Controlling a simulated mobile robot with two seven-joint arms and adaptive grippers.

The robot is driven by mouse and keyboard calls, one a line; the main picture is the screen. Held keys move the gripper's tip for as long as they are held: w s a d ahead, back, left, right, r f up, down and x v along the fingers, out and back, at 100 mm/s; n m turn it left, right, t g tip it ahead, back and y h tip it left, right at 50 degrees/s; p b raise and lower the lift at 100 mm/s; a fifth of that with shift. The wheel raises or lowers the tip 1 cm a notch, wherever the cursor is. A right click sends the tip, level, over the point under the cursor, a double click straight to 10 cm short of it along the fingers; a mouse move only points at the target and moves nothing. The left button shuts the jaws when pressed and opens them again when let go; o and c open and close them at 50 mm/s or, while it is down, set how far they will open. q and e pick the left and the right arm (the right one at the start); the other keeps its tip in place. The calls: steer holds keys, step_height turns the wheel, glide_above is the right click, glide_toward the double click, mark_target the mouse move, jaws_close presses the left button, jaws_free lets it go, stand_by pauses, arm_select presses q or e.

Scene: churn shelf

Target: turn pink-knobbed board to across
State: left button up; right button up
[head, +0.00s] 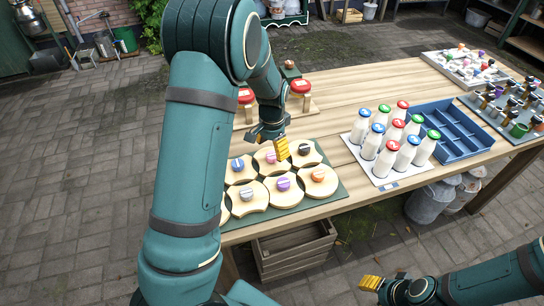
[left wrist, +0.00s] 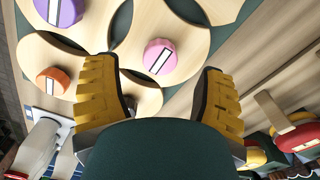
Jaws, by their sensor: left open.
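The pink-knobbed board (head: 264,153) is a round pale wooden disc in the back row of boards, partly hidden by my left gripper in the head view. Its pink knob (left wrist: 160,57) carries a white bar that lies slanted in the left wrist view. My left gripper (head: 282,149) is open above this board, with yellow fingers. In the left wrist view the fingers stand apart on either side of the pink knob, with no contact visible. My right gripper (head: 371,283) is low at the right, away from the table; its opening cannot be made out.
Neighbouring boards have purple (head: 283,184), orange (head: 318,175), dark (head: 304,149), blue (head: 237,164) and grey (head: 246,193) knobs. Milk bottles (head: 385,163) and a blue crate (head: 470,145) stand to the right. Red-topped items (head: 301,87) stand behind.

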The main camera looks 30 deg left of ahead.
mark_target(272, 155)
arm_select(q)
steer(key=shift+f, duration=1.75)
jaws_close()
